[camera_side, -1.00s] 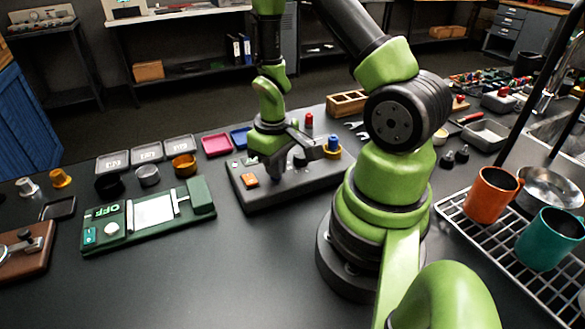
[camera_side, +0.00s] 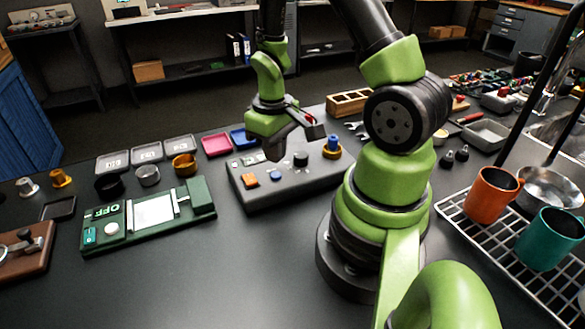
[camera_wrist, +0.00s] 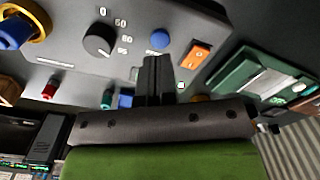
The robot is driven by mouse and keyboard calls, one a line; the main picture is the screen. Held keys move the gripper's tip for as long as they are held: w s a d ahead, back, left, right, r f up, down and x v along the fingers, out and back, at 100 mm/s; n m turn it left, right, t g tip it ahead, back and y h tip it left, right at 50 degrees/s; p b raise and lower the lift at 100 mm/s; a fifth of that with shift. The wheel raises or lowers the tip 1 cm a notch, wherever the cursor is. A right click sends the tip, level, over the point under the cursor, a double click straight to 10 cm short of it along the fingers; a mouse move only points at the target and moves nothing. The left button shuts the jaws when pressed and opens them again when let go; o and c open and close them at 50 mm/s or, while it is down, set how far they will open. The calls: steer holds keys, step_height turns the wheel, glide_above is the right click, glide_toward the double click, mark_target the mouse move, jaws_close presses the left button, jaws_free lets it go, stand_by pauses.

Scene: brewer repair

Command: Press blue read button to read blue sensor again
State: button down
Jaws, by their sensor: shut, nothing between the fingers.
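The blue button (camera_side: 276,175) is a round cap on the grey control panel (camera_side: 240,196), right of an orange rocker switch (camera_side: 249,181). It also shows in the wrist view (camera_wrist: 160,40), just beyond the fingertips. My gripper (camera_side: 272,157) is above the panel, a little behind the blue button in the side view and apart from it. Its dark fingers (camera_wrist: 158,60) are closed together with nothing between them. I cannot tell from these frames whether the button is pressed in.
A black dial (camera_side: 300,159) and a blue plug in a gold ring (camera_side: 332,147) stand on the panel's right part. A green device reading OFF (camera_side: 150,212) lies to the left. A wire rack with mugs (camera_side: 492,194) is at right. The front bench is clear.

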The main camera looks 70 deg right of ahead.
steer(key=shift+r, duration=0.25)
steer(key=shift+r, duration=2.9)
steer(key=s+a+r+t+y, duration=0.1)
steer(key=s+a+r+t, duration=0.2)
steer(key=a+r, duration=0.3)
steer(key=s+a+r+m+t+y, duration=0.1)
steer(key=s+a+r+t, duration=0.2)
steer(key=a+r, duration=0.3)
step_height(320, 180, up, 4)
steer(key=shift+s+a+r+t, duration=0.2)
steer(key=shift+a+r+t, duration=0.1)
steer(key=shift+t, duration=0.3)
